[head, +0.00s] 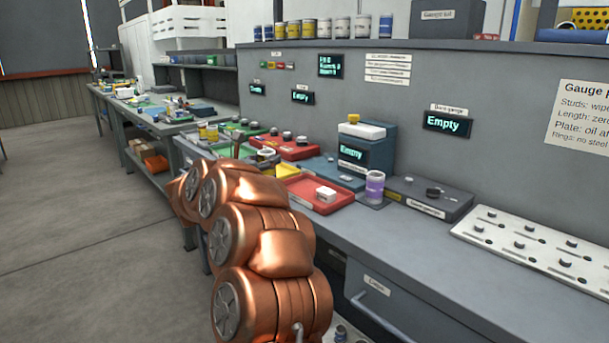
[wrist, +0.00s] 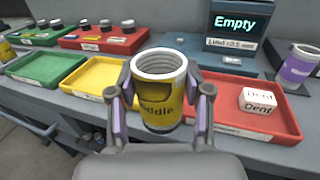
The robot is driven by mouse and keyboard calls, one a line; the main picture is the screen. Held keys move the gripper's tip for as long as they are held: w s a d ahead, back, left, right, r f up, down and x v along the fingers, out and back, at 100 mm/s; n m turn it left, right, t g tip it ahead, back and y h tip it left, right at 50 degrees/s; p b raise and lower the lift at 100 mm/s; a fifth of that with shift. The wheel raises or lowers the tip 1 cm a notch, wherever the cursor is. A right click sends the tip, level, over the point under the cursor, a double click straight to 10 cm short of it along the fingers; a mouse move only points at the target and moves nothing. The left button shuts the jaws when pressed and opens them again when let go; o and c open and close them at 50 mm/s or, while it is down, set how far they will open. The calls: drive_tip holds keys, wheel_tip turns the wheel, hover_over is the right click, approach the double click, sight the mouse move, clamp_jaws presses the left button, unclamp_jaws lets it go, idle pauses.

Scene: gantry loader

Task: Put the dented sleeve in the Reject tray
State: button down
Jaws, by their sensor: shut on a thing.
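My gripper (wrist: 160,90) is shut on a yellow sleeve (wrist: 162,112) with a dark label ending in "ddie" and a pale ribbed inside. The sleeve is roughly upright, its open mouth towards the wrist camera. I cannot make out a dent. In the wrist view, a red tray (wrist: 225,108) lies beyond and to the right of the sleeve. It holds a white block (wrist: 258,98) marked "Dent"; its front label is too small to read. The red tray (head: 303,190) and block (head: 326,194) also show in the head view, where my arm hides most of the gripper.
A yellow tray (wrist: 102,78) and a green tray (wrist: 45,70) lie left of the red one. Behind them, another red tray (wrist: 103,40) holds dark-topped pieces. A blue station (head: 365,150) reading "Empty" and a purple can (head: 375,186) stand near the red tray.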

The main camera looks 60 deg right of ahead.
drive_tip(key=s+d, duration=0.4)
drive_tip(key=d, duration=0.1)
drive_tip(key=s+d+f, duration=0.1)
drive_tip(key=s+d, duration=0.2)
drive_tip(key=shift+d, duration=0.25)
drive_tip(key=shift+f, duration=1.75)
drive_tip(key=shift+f+b, duration=0.15)
drive_tip(key=shift+b, duration=0.35)
drive_tip(key=c, duration=0.5)
unclamp_jaws()
drive_tip(key=shift+p, duration=0.3)
drive_tip(key=a, duration=1.2)
drive_tip(key=shift+s+b, duration=0.25)
drive_tip(key=shift+b, duration=0.05)
